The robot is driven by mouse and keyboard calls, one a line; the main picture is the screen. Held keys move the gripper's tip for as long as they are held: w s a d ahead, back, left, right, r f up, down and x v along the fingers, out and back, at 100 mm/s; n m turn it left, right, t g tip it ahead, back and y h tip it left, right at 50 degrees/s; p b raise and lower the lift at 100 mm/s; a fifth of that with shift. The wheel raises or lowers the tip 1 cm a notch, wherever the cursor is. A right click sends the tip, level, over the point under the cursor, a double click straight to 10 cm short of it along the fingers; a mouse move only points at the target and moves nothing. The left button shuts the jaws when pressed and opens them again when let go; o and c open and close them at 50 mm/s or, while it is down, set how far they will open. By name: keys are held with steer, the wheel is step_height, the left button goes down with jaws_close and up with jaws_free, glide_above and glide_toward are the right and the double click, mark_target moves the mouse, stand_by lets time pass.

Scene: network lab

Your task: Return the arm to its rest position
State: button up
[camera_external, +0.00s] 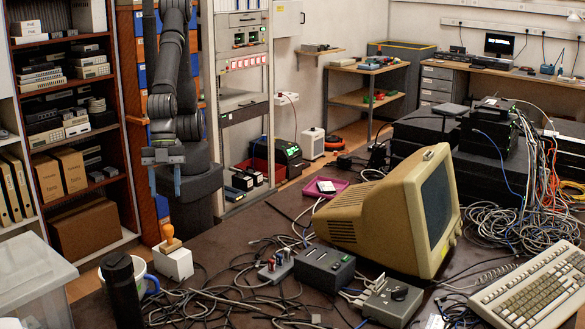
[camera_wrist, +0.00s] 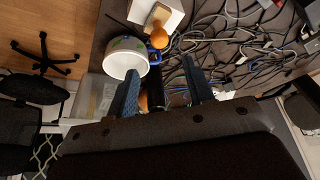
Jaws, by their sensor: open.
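My arm stands at the back left of the dark table in the external view, with its links raised and my gripper (camera_external: 165,181) hanging fingers-down. The gripper is open and empty, above the table's left part. In the wrist view its two dark blue fingers (camera_wrist: 163,88) are apart with nothing held between them. A wooden-handled stamp (camera_external: 170,236) is on a white box (camera_external: 173,264) below the gripper and apart from it. The orange-brown handle (camera_wrist: 159,38) also shows in the wrist view.
A white mug (camera_external: 138,268) and a black bottle (camera_external: 121,290) stand at the table's left front; a clear bin (camera_external: 32,270) is beside them. Cables, a grey switch box (camera_external: 327,268) and a beige monitor (camera_external: 385,215) fill the middle. Shelves (camera_external: 75,110) stand left of my arm.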

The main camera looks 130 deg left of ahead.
mark_target(168, 226)
steer(key=x, duration=1.1)
step_height(168, 226, up, 5)
steer(key=shift+f, duration=0.1)
steer(key=s+d+r, duration=0.3)
steer(key=s+r, duration=0.4)
steer(key=s, duration=0.5)
steer(key=w+d+f, duration=0.1)
steer(key=w+f, duration=0.2)
steer(key=w, duration=0.6)
steer(key=w+d+f+m, duration=0.1)
steer(key=w+d+f, duration=0.1)
steer(key=w, duration=0.8)
steer(key=w+d+f+m, duration=0.1)
steer(key=w+d+f, duration=0.1)
steer(key=w, duration=0.7)
steer(key=shift+w+f+g, duration=0.3)
steer(key=shift+w+f, duration=0.1)
steer(key=shift+f, duration=0.45)
steer(key=shift+o, duration=0.2)
